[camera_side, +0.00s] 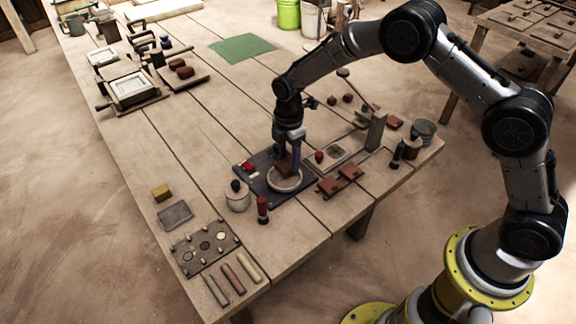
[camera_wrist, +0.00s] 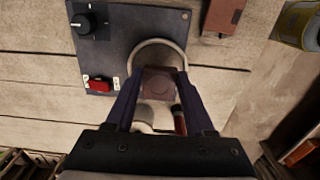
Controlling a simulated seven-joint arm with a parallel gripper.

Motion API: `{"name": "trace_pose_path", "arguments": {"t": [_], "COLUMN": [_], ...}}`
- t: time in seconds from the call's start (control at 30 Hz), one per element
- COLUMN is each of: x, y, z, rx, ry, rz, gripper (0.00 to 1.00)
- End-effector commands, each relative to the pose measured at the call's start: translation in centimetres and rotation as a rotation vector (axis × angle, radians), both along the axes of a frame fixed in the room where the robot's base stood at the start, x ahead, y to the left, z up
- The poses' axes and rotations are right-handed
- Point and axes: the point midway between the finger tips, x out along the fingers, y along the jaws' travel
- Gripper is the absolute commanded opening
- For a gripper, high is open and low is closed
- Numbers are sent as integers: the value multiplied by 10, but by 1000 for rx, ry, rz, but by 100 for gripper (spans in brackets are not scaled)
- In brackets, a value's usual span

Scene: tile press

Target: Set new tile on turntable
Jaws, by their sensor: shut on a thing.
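My gripper (camera_side: 284,155) is shut on a reddish-brown square tile (camera_wrist: 158,86) with a round mark on its face. The tile also shows in the side view (camera_side: 284,167), held over the round pale turntable (camera_side: 286,182). In the wrist view the turntable rim (camera_wrist: 160,42) curves around beyond the tile. I cannot tell whether the tile touches the turntable. The turntable sits on a dark base plate (camera_side: 262,187) with a red switch (camera_wrist: 101,83) and a black knob (camera_wrist: 88,22).
A pale jar (camera_side: 238,199) and a red-capped bottle (camera_side: 263,208) stand close in front of the base plate. Brown tiles (camera_side: 340,181) lie to its right, beside a press with a grey post (camera_side: 376,131). The table's middle left is clear.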

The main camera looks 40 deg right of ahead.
Motion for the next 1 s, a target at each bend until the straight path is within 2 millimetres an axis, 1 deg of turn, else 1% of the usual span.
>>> {"name": "trace_pose_path", "arguments": {"t": [0.03,0.23,0.3,0.5,0.63,0.67,0.8,0.83,1.0], "x": [3,2,3,3,3,3,3,3,3], "y": [1,0,0,1,0,0,0,0,0], "z": [-4,-31,-34,-34,-37,-37,-37,-37,-36], "rx": [0,-1,0,0,0,0,0,0,0], "ry": [1,3,1,0,1,1,1,1,0], "rz": [0,0,0,0,0,0,0,0,0], "gripper": [0,0,0,0,0,56,81,84,84]}}
